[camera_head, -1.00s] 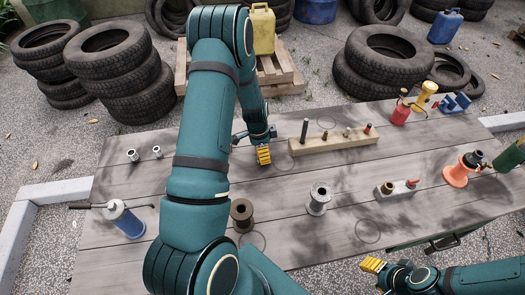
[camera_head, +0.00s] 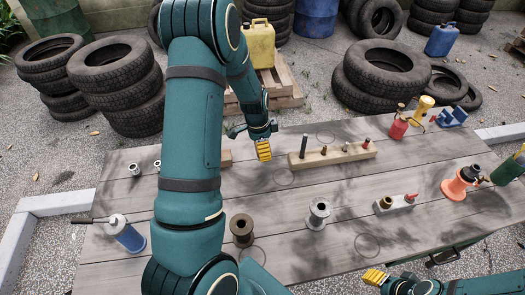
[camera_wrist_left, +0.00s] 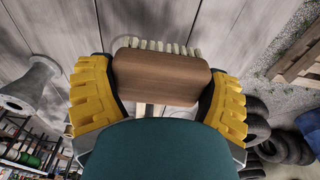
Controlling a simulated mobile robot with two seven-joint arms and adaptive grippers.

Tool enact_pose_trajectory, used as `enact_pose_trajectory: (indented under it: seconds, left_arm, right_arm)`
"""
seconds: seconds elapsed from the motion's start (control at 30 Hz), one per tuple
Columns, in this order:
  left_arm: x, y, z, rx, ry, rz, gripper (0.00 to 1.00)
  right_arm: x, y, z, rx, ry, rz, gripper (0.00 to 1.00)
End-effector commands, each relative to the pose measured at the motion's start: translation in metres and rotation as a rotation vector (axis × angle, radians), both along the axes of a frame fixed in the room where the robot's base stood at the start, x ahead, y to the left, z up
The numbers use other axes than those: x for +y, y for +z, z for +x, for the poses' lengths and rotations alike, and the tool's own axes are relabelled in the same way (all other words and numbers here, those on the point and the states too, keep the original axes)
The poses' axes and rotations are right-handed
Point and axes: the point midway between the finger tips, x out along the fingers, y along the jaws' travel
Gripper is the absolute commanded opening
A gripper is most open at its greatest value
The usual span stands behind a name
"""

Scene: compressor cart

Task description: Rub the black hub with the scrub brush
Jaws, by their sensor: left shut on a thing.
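My left gripper (camera_head: 264,150) is shut on the scrub brush and holds it above the far part of the table. In the left wrist view the brush (camera_wrist_left: 160,76) shows a brown wooden block with pale bristles, held between the yellow fingers; in the head view it is hidden behind the gripper. I cannot make out a clearly black hub. A dark brown flanged spool (camera_head: 241,229) stands nearest my left arm, and a grey flanged spool (camera_head: 318,213) stands right of it. My right gripper (camera_head: 375,277) is low at the table's front edge; its opening is unclear.
A wooden rack with pegs (camera_head: 333,153) lies right of my left gripper. A small block with fittings (camera_head: 396,204) and an orange item (camera_head: 460,183) stand to the right. A blue container (camera_head: 125,232) is at the left. My left arm hides part of the table.

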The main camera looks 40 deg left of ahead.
Motion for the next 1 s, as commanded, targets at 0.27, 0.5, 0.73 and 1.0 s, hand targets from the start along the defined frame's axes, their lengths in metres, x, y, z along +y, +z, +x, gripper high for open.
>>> enact_pose_trajectory:
  seconds: [0.27, 0.5, 0.73, 1.0]
  left_arm:
    - [0.0, 0.001, 0.0, 0.0, 0.0, 0.0, 0.76]
    - [-0.002, 0.001, 0.0, 0.0, 0.003, 0.0, 0.48]
    - [-0.047, 0.005, 0.006, 0.012, 0.092, -0.006, 0.48]
    - [-0.139, 0.017, 0.0, 0.025, 0.345, -0.002, 0.48]
  right_arm:
    - [0.0, 0.0, 0.0, 0.0, 0.0, 0.0, 0.47]
    - [0.0, 0.0, 0.0, 0.0, 0.0, 0.0, 0.47]
    - [0.0, 0.0, 0.0, 0.0, 0.0, 0.0, 0.47]
    - [0.0, 0.0, 0.0, 0.0, 0.0, 0.0, 0.47]
